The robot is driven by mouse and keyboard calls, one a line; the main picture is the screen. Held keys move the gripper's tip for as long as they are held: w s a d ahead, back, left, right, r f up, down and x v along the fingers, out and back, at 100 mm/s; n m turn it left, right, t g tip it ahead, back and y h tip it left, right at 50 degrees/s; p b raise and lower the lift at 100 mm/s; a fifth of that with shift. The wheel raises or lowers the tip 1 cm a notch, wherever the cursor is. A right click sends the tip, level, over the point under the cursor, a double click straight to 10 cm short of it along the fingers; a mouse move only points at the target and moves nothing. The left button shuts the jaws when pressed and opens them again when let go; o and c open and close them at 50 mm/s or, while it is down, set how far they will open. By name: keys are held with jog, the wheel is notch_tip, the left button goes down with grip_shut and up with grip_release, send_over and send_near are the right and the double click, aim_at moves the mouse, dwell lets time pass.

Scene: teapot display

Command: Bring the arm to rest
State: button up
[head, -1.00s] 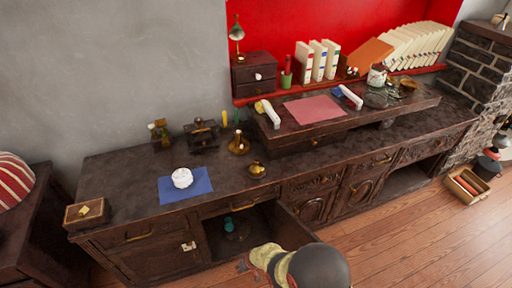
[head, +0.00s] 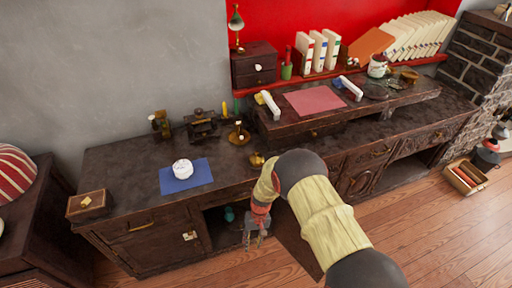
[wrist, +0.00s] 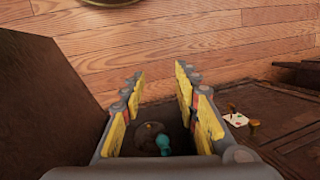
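My gripper (head: 255,236) hangs in front of the open cabinet compartment, below the countertop, with my arm reaching in from the lower right. In the wrist view my gripper (wrist: 157,82) shows its two yellow-padded fingers spread apart with nothing between the tips. A teal object (head: 229,214) stands inside the compartment; it also shows in the wrist view (wrist: 163,144), beyond the fingers, beside a round brownish item. I cannot tell whether the gripper is inside the compartment or just before it.
The open cabinet door (head: 297,243) stands close to my gripper, partly hidden by my arm. A white lidded pot (head: 182,169) sits on a blue mat (head: 200,184) on the counter. Brass pieces (head: 239,136) stand behind.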

jog(key=s+d+r, duration=0.1)
jog(key=d+r, duration=0.1)
jog(key=r, duration=0.6)
jog(key=d+r, duration=0.3)
jog(key=r, duration=0.6)
jog(key=s+d+r+m+t+p, duration=0.1)
jog(key=s+d+r+t, duration=0.2)
jog(key=r, duration=1)
jog(key=s+d+r+m+t+h+p, duration=0.1)
jog(key=s+d+r+t, duration=0.1)
jog(key=s+d+r, duration=0.5)
jog(key=s+d+r+t+p, duration=0.2)
jog(key=s+d+r, duration=0.3)
jog(key=r, duration=1.4)
jog(key=s+t, duration=0.1)
jog(key=s, duration=0.1)
jog(key=shift+s+d+r+m+t+h, duration=0.2)
jog(key=shift+s+d+m+t+h, duration=0.1)
jog(key=shift+m, duration=0.1)
jog(key=shift+a, duration=0.1)
